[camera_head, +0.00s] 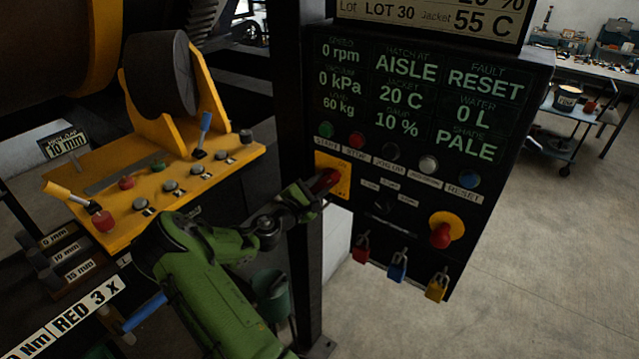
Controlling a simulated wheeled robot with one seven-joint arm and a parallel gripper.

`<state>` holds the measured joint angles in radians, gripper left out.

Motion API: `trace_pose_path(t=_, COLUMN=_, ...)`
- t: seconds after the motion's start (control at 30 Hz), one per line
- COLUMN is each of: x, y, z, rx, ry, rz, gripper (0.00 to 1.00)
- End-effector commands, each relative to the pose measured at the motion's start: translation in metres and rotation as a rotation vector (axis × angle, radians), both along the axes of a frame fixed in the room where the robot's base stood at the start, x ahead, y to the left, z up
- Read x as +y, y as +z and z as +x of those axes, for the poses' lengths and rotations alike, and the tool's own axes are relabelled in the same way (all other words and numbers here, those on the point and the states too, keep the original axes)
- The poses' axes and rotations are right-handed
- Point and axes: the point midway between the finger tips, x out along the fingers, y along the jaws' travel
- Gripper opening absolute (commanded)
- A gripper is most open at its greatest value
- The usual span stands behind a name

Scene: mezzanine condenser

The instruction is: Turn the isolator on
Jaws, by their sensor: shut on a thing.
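The isolator is a yellow plate (340,166) with a red rotary handle (327,179), at the left edge of the black control panel (440,190). A small "ON" mark shows near the plate's top right. My gripper (318,188) reaches in from the lower left and is shut on the red handle. The jaws hide part of the handle, so its exact angle is hard to tell.
A red mushroom button (441,236) on a yellow disc sits lower right. Red, blue and yellow padlocks (398,267) hang along the panel's bottom. A dark post (300,100) stands left of the panel, beside a yellow control desk (165,195).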

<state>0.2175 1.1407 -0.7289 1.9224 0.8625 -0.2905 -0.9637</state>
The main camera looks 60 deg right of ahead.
Motion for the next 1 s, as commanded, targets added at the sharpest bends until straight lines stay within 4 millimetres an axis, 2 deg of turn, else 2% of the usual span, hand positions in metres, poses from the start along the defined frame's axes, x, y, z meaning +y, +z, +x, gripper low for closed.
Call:
trace_pose_path(t=0.3, x=0.000, y=-0.002, z=0.000, rx=0.005, ry=0.001, rz=0.004, gripper=0.00)
trace_pose_path(t=0.33, x=0.000, y=-0.002, z=0.000, rx=0.005, ry=0.001, rz=0.004, gripper=0.33)
trace_pose_path(t=0.43, x=0.000, y=-0.002, z=0.000, rx=0.005, ry=0.001, rz=0.003, gripper=0.49)
trace_pose_path(t=0.47, x=0.000, y=-0.002, z=0.000, rx=0.005, ry=0.001, rz=0.003, gripper=0.51)
trace_pose_path(t=0.77, x=0.004, y=-0.001, z=0.001, rx=0.004, ry=0.001, rz=0.001, gripper=0.51)
trace_pose_path(t=0.87, x=0.019, y=-0.003, z=0.004, rx=0.004, ry=0.003, rz=0.004, gripper=0.51)
trace_pose_path(t=1.0, x=0.057, y=-0.004, z=0.010, rx=0.005, ry=0.006, rz=0.002, gripper=0.51)
